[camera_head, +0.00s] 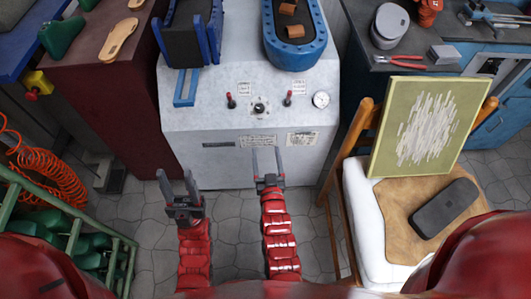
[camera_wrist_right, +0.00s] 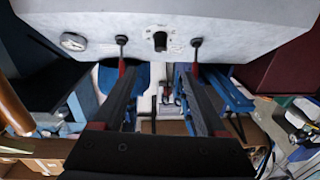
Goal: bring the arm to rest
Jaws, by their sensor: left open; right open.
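My left gripper (camera_head: 178,186) is open and empty, low in front of the grey machine (camera_head: 190,140) in the head view. My right gripper (camera_head: 266,163) is open and empty, to the right of the left one, in front of the machine's lower front face. In the right wrist view, the two fingers of my right gripper (camera_wrist_right: 160,100) stand apart with nothing between them. The machine's panel (camera_wrist_right: 240,25), with two red-handled levers and a dark knob, fills the upper part of that view.
A chair (camera_head: 352,225) at the right holds a framed picture (camera_head: 450,100) and a dark case (camera_head: 445,208). A green rack (camera_head: 95,222) and orange coiled hose (camera_head: 50,175) stand at the left. A blue tray (camera_head: 297,57) sits on the machine. Tiled floor (camera_head: 225,225) shows around the arms.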

